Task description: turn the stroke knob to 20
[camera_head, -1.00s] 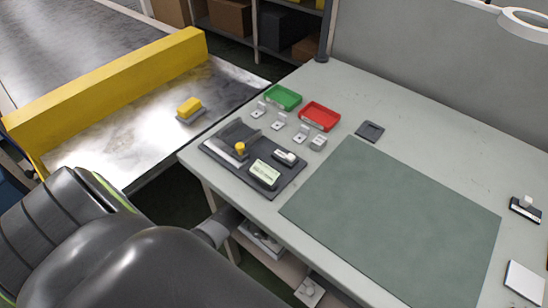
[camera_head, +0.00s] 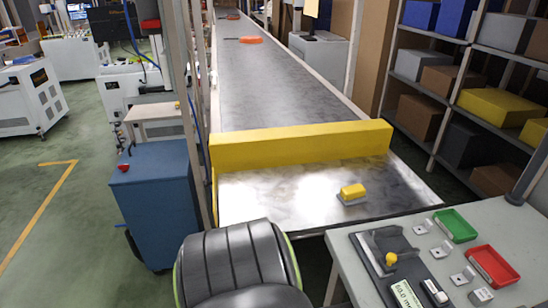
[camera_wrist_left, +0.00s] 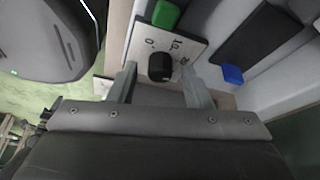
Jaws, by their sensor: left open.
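In the left wrist view a black knob (camera_wrist_left: 160,68) sits on a white plate (camera_wrist_left: 143,29) with dark printed marks, only partly legible. The setting it points to cannot be read. My left gripper (camera_wrist_left: 158,80) is open, its two grey fingers on either side of the knob in the picture. I cannot tell whether they touch it or how deep they reach. A green block-like part (camera_wrist_left: 166,14) is at the plate's upper edge, and a blue one (camera_wrist_left: 233,74) is to the right. In the head view my left gripper and the knob are hidden; my right gripper is out of view.
The conveyor (camera_head: 285,92) runs away under a yellow bar (camera_head: 300,145), with a yellow-topped block (camera_head: 352,193) in front of it. At the right, the table (camera_head: 345,262) holds a dark fixture board (camera_head: 365,262), a green tray (camera_head: 455,226) and a red tray (camera_head: 492,266). A blue cabinet (camera_head: 155,205) stands left.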

